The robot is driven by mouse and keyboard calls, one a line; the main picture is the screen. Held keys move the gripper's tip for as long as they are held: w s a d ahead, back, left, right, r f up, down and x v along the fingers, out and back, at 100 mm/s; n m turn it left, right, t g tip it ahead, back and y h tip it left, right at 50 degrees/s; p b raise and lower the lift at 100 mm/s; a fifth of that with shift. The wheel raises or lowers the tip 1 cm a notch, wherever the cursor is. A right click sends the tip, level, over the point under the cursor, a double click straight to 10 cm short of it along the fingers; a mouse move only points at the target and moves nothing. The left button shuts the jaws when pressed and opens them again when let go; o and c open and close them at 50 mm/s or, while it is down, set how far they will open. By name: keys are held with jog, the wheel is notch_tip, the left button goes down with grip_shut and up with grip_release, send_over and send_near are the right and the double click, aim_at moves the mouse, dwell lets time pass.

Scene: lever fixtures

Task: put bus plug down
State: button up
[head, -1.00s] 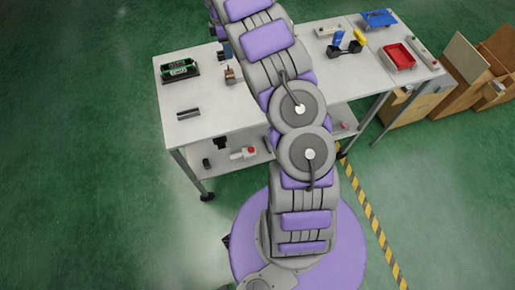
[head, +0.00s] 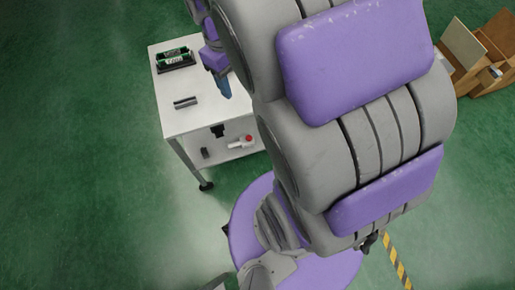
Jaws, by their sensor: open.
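My gripper (head: 224,90) hangs above the white table (head: 195,120), beside its left part, with blue-grey fingers pointing down. It is small in the picture and counted as open; I see nothing held in it. A black box-like item with green and white markings (head: 175,60) sits at the table's back left, left of my gripper. A short dark grey bar-like piece (head: 185,102) lies on the table in front of it, left of and below my gripper in the picture. I cannot tell which, if either, is the bus plug. My arm hides the table's middle and right.
A lower shelf (head: 232,150) holds a black item (head: 218,131) and a white piece with a red knob (head: 243,141). Brown boxes (head: 480,55) stand on the floor at the right. Yellow-black floor tape (head: 397,262) runs at the lower right. Green floor is clear at left.

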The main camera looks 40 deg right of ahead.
jog(key=s+a+f+m, duration=0.1)
jog(key=s+a, duration=0.1)
jog(key=s, duration=0.6)
jog(key=s+a+f+m, duration=0.1)
jog(key=s+a, duration=0.2)
jog(key=s, duration=0.5)
jog(key=shift+s+a+f+m+g+y, duration=0.2)
jog(key=shift+s+f+m+g+y, duration=0.1)
jog(key=shift+s+m, duration=0.1)
